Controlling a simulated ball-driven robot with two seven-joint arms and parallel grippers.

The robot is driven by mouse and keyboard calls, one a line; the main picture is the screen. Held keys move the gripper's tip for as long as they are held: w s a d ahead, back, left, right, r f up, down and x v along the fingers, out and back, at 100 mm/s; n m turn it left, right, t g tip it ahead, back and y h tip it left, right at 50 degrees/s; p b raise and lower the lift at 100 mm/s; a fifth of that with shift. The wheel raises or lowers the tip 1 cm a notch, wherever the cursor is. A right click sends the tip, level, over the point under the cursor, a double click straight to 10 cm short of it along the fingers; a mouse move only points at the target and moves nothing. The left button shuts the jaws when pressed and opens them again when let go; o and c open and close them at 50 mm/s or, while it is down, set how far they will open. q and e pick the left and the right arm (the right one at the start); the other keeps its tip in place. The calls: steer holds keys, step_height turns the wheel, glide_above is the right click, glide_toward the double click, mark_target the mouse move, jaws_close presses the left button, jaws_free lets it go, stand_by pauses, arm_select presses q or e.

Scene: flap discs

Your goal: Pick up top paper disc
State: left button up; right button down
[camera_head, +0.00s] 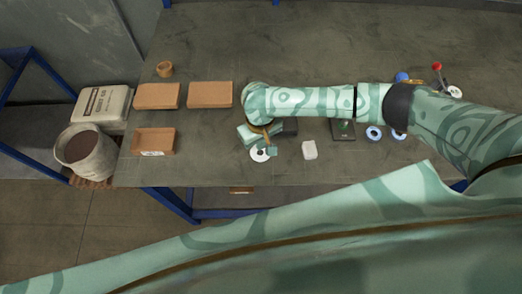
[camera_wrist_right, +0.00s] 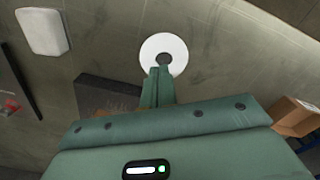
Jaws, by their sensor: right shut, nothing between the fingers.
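A white paper disc (camera_head: 258,156) with a dark centre hole lies on the table near its front edge. Whether it is one disc or a stack, I cannot tell. It also shows in the right wrist view (camera_wrist_right: 178,49), just beyond my fingertips. My right gripper (camera_head: 270,150) points down at the disc, and its fingers overlap the disc's near rim in the right wrist view (camera_wrist_right: 158,72). The fingers are closed together with nothing between them. Contact with the disc cannot be told. My left gripper is out of view.
Cardboard boxes (camera_head: 210,95) stand to the left, with an open one (camera_head: 154,141) near the front edge. A dark block (camera_wrist_right: 108,92) and a white rounded item (camera_head: 309,150) lie near the gripper. Blue-and-white rings (camera_head: 374,133) lie to the right.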

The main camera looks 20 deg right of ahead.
mark_target(260, 153)
steer(key=shift+s+a+p, duration=0.25)
steer(key=shift+s+p, duration=0.45)
steer(key=shift+s, duration=0.1)
step_height(260, 153, up, 6)
steer(key=p, duration=0.8)
steer(key=shift+p, duration=0.4)
steer(key=shift+f, duration=0.1)
